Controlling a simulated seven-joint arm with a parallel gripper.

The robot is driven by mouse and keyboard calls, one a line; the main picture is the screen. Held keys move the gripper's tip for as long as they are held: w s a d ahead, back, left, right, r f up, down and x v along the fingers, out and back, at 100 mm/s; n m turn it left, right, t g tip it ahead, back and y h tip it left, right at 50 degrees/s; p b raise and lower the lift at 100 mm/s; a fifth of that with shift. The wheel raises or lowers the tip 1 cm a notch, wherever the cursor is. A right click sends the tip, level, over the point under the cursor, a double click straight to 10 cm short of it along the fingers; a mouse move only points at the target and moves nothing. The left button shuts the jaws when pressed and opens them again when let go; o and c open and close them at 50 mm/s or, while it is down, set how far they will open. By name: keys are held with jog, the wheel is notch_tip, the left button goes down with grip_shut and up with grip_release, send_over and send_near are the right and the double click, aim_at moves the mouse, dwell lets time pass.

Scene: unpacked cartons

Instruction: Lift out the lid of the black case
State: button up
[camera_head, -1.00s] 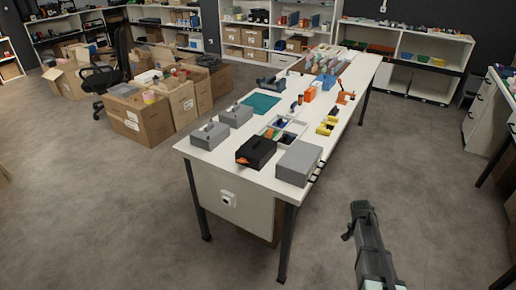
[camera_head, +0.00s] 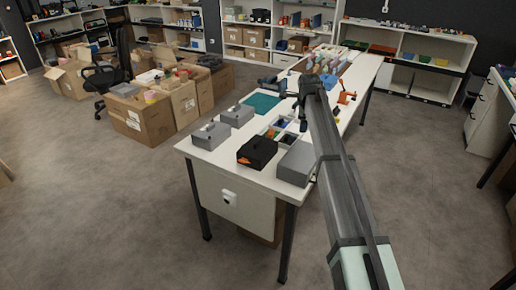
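The black case (camera_head: 257,153) sits near the front edge of the long white table, between grey boxes. It looks closed, with its lid on top, and a small orange patch shows at its front left corner. My gripper (camera_head: 301,108) is at the far end of my arm, over the middle of the table, beyond and to the right of the case and apart from it. The gripper is small and dark here, and I cannot make out whether its fingers are open or shut.
A larger grey box (camera_head: 295,163) stands right of the case. Two grey boxes with handles (camera_head: 210,135) (camera_head: 237,115) stand to its left. A divided tray (camera_head: 286,130) lies behind it, and a green mat (camera_head: 261,102) lies farther back. Cartons (camera_head: 140,118) stand on the floor at left.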

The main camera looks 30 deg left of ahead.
jog(key=s+a+r+m+g+y, duration=0.2)
jog(key=s+a+m+g, duration=0.25)
jog(key=s+a, duration=0.45)
send_over(258, 142)
jog(key=d, duration=0.2)
jog(key=f, duration=0.7)
jog(key=shift+w+d+f, duration=0.15)
jog(key=shift+w+f, duration=0.1)
jog(key=shift+y, duration=0.3)
jog(key=shift+x, duration=2.9)
jog(key=shift+s+d, duration=0.1)
jog(key=shift+d, duration=0.1)
jog(key=shift+c, duration=0.4)
jog(key=c, duration=1.1)
notch_tip(258, 142, up, 10)
jog(key=shift+f, duration=0.1)
